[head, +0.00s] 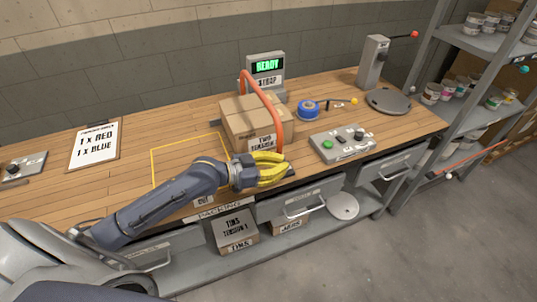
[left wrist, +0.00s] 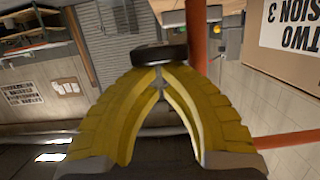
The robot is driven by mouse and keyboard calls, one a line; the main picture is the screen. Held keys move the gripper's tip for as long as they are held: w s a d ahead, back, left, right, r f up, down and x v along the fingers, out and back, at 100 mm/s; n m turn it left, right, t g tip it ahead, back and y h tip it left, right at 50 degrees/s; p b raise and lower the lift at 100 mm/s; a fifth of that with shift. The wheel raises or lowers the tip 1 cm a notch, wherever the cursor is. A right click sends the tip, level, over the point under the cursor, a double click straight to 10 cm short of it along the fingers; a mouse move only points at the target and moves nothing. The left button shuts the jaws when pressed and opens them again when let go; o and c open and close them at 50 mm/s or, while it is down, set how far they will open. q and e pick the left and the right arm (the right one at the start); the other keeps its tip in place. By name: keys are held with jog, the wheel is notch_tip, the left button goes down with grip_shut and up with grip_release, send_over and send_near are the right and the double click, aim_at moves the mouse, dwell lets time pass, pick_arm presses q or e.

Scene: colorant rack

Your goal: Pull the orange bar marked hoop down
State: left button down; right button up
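The orange bar (head: 265,93) is a hoop arching over a cardboard box (head: 243,108); one end is by the display stand, and it comes down across the box's front. Its marking is not readable. An orange-red post, probably this bar, shows in the left wrist view (left wrist: 197,35). My left gripper (head: 288,165) is at the hoop's lower front end, before the box. In the left wrist view its yellow fingers (left wrist: 160,70) come together at the tips, just below a black round piece (left wrist: 160,54). Whether they grip it is unclear. My right gripper is out of view.
Blue tape (head: 309,109) and a button panel (head: 342,145) lie right of the box. A clipboard (head: 95,145) and a yellow outlined square are to the left. A shelf of jars stands far right.

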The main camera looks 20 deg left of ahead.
pick_arm(q)
notch_tip(320, 180, up, 3)
jog(key=shift+r, duration=0.15)
jog(key=v, duration=1)
jog(key=shift+r, duration=0.25)
